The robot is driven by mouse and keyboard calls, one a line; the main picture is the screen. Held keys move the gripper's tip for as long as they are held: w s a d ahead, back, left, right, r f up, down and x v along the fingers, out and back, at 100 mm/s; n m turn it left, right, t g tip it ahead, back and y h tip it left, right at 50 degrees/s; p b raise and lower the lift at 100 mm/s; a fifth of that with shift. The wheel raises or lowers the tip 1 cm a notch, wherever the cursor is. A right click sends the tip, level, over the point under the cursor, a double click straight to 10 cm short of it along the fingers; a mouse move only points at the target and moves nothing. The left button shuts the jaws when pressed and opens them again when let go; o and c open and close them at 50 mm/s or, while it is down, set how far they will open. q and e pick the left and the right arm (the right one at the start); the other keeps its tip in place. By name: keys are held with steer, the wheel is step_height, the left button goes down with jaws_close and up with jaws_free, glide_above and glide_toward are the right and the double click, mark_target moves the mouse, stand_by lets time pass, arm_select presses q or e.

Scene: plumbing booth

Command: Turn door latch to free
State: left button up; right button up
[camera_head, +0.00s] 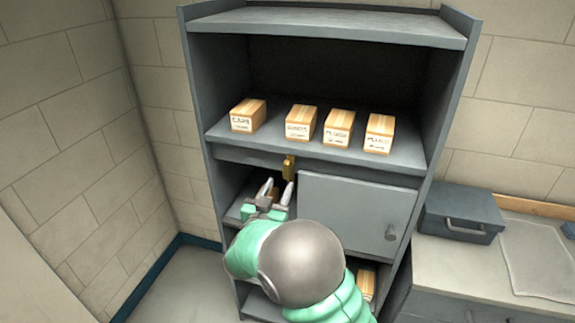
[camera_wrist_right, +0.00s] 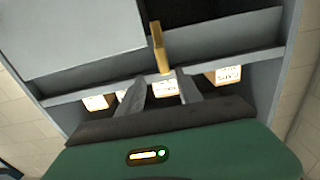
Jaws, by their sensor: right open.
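The door latch (camera_head: 289,167) is a small brass-yellow piece on the cabinet frame, just above the top left corner of the grey door (camera_head: 357,215). In the wrist view the latch (camera_wrist_right: 159,47) stands out as a narrow yellow bar, beyond my fingertips. My right gripper (camera_head: 278,186) is open and empty, just below the latch and left of the door. In the wrist view its two fingers (camera_wrist_right: 162,82) are spread, with the latch roughly in line with the gap and apart from them. My left gripper is out of view.
Several labelled boxes (camera_head: 338,128) stand on the shelf above the door. A grey toolbox (camera_head: 461,212) rests on a counter at right. My right arm hides part of the lower shelves.

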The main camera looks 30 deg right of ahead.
mark_target(285, 171)
steer(key=x, duration=0.3)
steer(key=p+x, duration=0.1)
steer(key=x, duration=0.4)
steer(key=shift+w+f+p, duration=0.15)
steer(key=shift+w+p, duration=0.25)
steer(key=shift+w, duration=0.25)
steer(key=shift+w+d, duration=0.25)
steer(key=shift+d, duration=0.1)
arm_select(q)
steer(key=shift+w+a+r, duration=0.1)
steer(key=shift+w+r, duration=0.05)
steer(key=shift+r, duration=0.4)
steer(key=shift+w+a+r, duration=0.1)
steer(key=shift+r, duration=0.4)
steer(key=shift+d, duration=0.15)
arm_select(e)
steer(key=shift+d, duration=0.1)
steer(key=shift+w+d, duration=0.15)
steer(key=shift+d, duration=0.05)
steer(key=c, duration=0.5)
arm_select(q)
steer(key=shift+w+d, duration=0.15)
arm_select(e)
jaws_close()
